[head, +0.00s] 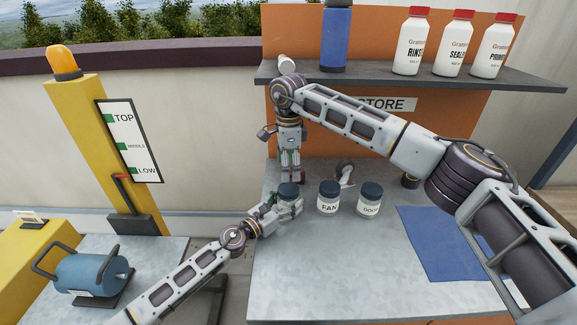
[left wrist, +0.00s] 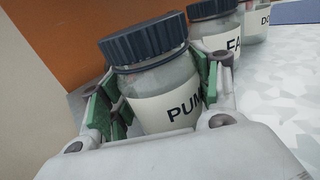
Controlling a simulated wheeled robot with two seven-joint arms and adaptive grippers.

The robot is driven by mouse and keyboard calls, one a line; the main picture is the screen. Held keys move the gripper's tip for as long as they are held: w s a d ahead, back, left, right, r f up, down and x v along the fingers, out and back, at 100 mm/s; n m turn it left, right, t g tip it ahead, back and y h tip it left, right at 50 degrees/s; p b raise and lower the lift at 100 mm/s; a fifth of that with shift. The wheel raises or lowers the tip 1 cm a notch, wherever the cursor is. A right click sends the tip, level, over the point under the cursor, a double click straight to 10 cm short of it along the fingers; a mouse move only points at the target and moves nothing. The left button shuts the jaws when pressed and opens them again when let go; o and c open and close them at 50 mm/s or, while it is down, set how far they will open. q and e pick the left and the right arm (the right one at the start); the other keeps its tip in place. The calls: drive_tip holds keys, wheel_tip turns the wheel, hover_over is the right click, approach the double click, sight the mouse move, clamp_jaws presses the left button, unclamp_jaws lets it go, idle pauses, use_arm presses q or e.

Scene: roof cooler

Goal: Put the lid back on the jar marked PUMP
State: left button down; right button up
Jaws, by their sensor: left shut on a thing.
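The jar marked PUMP (left wrist: 165,103) is clear glass with a white label. It stands between the green-padded fingers of my left gripper (left wrist: 152,108), which is shut on its body. A dark blue ribbed lid (left wrist: 143,42) is on top of the jar; a strip of neck shows below it, and I cannot tell if it is fully seated. In the head view the lid (head: 288,189) shows above my left gripper (head: 290,207). My right gripper (head: 291,175) points down just above or behind the lid; its finger gap is unclear. It is outside the left wrist view.
Lidded jars, one marked FAN (head: 328,198) and another (head: 369,200), stand just right of the PUMP jar. A small white and grey item (head: 345,172) lies behind them. A blue mat (head: 445,245) is at right. A shelf (head: 400,80) with bottles hangs behind.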

sight(288, 188)
drive_tip(key=n, duration=0.4)
drive_tip(key=shift+n, duration=1.6)
drive_tip(key=shift+f, duration=0.2)
drive_tip(key=shift+f, duration=3.8)
drive_tip(key=shift+c, duration=0.4)
drive_tip(key=c, duration=1)
